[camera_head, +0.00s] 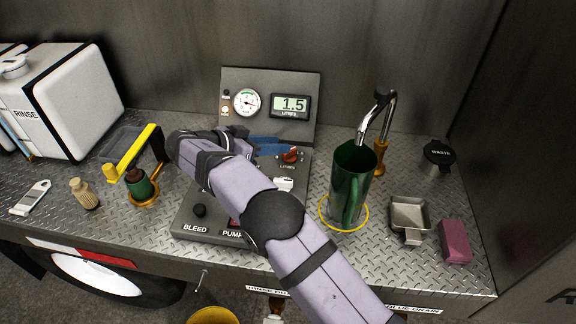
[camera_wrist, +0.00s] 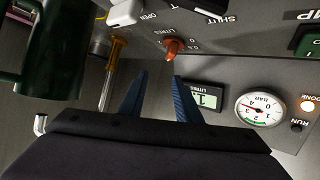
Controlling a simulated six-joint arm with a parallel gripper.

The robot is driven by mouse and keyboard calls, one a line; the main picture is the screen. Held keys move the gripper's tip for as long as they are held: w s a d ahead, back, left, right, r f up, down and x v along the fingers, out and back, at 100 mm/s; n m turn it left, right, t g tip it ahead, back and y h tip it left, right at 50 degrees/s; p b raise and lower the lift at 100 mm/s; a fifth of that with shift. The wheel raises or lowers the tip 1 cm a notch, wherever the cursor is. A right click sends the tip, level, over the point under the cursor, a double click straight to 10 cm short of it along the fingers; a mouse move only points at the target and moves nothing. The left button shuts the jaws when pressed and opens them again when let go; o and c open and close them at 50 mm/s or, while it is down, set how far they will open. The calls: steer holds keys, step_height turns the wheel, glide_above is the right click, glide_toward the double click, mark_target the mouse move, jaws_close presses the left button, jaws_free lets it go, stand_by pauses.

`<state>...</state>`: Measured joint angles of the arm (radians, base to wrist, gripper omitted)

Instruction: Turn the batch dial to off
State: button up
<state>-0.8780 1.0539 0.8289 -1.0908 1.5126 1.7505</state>
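The batch dial is a small orange-red knob (camera_head: 289,155) on the grey control panel (camera_head: 184,222), above the word LITRES. In the wrist view the dial (camera_wrist: 172,47) lies just beyond the fingertips, nearer the right finger, with scale marks beside it. My gripper (camera_head: 281,146) has blue fingers and reaches in from the left of the dial. In the wrist view my gripper (camera_wrist: 160,76) is open, with an empty gap between its fingers. The fingers look apart from the dial. The dial's exact setting is too small to read.
The upright panel carries a round gauge (camera_head: 247,102) and a display (camera_head: 291,105) reading 1.5. A white lever (camera_head: 284,184) sits close below the dial. A green jug (camera_head: 352,180) stands right under a spout (camera_head: 378,112). My arm covers part of the panel.

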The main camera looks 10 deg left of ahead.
mark_target(290, 154)
steer(key=f, duration=0.1)
steer(key=a+f+m+b, duration=0.1)
steer(key=f, duration=0.1)
steer(key=shift+a+f+m+t+h, duration=0.2)
steer(key=shift+a+m+t+h, duration=0.1)
steer(key=shift+a, duration=0.1)
steer(key=shift+w+d, duration=0.2)
steer(key=shift+d, duration=0.15)
steer(key=shift+p+x, duration=1.45)
steer(key=shift+x, duration=1.85)
steer(key=shift+f, duration=0.15)
jaws_close()
